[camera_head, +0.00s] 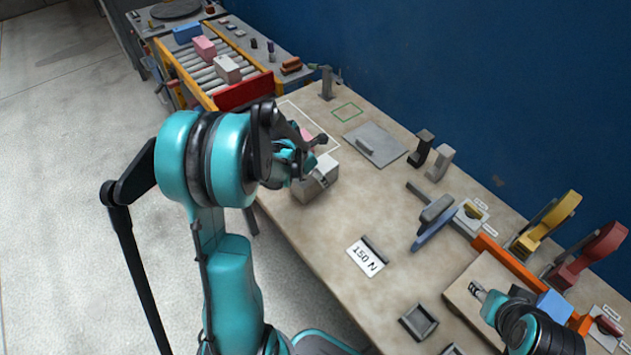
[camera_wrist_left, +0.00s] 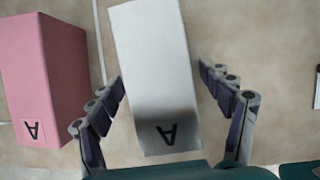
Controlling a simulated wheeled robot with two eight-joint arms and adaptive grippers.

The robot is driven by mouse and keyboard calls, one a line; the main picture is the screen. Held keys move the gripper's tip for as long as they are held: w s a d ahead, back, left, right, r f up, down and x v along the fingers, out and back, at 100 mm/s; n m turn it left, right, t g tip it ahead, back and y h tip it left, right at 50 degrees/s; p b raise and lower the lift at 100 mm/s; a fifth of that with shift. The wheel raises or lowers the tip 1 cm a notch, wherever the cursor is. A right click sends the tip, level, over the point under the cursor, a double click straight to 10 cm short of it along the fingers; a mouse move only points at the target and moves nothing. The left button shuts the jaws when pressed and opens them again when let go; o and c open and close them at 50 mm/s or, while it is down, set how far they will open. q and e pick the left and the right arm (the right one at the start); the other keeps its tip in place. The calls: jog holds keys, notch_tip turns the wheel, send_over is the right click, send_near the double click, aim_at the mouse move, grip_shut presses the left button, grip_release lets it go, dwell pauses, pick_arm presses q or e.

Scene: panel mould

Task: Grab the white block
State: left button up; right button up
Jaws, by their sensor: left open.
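The white block (camera_wrist_left: 155,60), marked with a letter A, lies between the two spread fingers of my left gripper (camera_wrist_left: 162,82) in the left wrist view. The fingers are open, one on each side; whether they touch it I cannot tell. In the head view the white block (camera_head: 318,184) stands on the table just below my left gripper (camera_head: 308,158), which partly covers it. A pink block (camera_wrist_left: 42,80), also marked A, is left of the white block; in the head view it is mostly hidden. My right gripper (camera_head: 478,291) is at the lower right, its opening unclear.
A roller conveyor (camera_head: 190,75) at the back holds pink, whitish and blue blocks. A grey plate (camera_head: 375,145), a "150 N" card (camera_head: 367,258) and a grey square tray (camera_head: 418,322) lie on the table. Yellow (camera_head: 548,222) and red (camera_head: 590,255) fixtures stand at the right.

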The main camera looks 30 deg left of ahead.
pick_arm(q)
jog(key=shift+x, duration=0.75)
jog(key=shift+r, duration=0.1)
jog(key=shift+c, duration=1)
grip_shut()
jog(key=shift+r, duration=0.1)
